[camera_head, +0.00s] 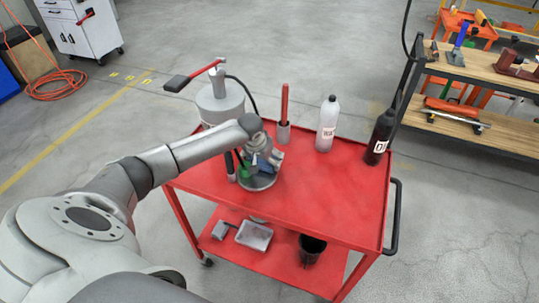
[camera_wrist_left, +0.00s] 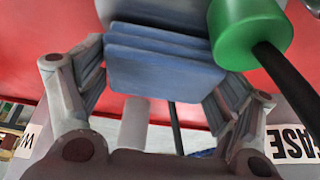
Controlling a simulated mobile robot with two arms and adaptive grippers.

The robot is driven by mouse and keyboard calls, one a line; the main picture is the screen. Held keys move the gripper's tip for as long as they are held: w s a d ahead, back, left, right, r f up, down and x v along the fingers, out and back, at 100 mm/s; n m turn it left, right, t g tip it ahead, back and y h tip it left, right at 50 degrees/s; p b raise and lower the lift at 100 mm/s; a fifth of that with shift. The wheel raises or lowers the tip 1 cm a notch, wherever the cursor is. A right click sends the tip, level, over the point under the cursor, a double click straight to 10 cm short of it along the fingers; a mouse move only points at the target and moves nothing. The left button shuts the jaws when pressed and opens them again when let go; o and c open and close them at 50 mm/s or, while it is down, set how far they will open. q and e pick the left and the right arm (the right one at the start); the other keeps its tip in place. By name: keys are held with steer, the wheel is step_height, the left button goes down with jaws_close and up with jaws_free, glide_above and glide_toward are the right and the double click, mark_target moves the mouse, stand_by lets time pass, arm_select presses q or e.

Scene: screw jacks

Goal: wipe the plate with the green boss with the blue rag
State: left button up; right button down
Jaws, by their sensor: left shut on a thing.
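The plate (camera_head: 257,187) is a round grey disc on the top of the red cart. Its green boss (camera_head: 243,171) stands at the left of my gripper, and it shows large at the upper right of the left wrist view (camera_wrist_left: 248,36) with a dark rod coming from it. My left gripper (camera_head: 263,166) is over the plate, shut on the folded blue rag (camera_wrist_left: 165,62). The rag is at or just above the plate; contact is hard to tell. The gripper hides part of the plate. My right gripper is not in view.
A grey grease pump (camera_head: 220,104) with a lever stands close behind my left gripper. A red-handled tool (camera_head: 284,110), a pale bottle (camera_head: 328,125) and a dark bottle (camera_head: 380,138) stand along the back. The cart top's front right (camera_head: 335,205) is clear.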

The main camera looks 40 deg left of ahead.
mark_target(251, 160)
arm_select(q)
steer(key=shift+s+a+p, duration=0.6)
steer(key=shift+a+p, duration=0.1)
steer(key=shift+a, duration=0.1)
steer(key=shift+s+a+f+p, duration=0.45)
steer(key=shift+s+a+p, duration=0.1)
steer(key=shift+a, duration=0.15)
steer(key=shift+s, duration=0.2)
steer(key=shift+w+d+p, duration=0.2)
steer(key=shift+d+p, duration=0.1)
steer(key=shift+w+d+r, duration=0.1)
steer(key=shift+w+d, duration=0.35)
steer(key=shift+d, duration=0.4)
steer(key=shift+c, duration=0.4)
steer(key=shift+w+d+r+p, duration=0.2)
steer(key=shift+w+d+p, duration=0.2)
steer(key=shift+w+d, duration=1.4)
steer(key=shift+a+r, duration=0.1)
steer(key=shift+r, duration=0.05)
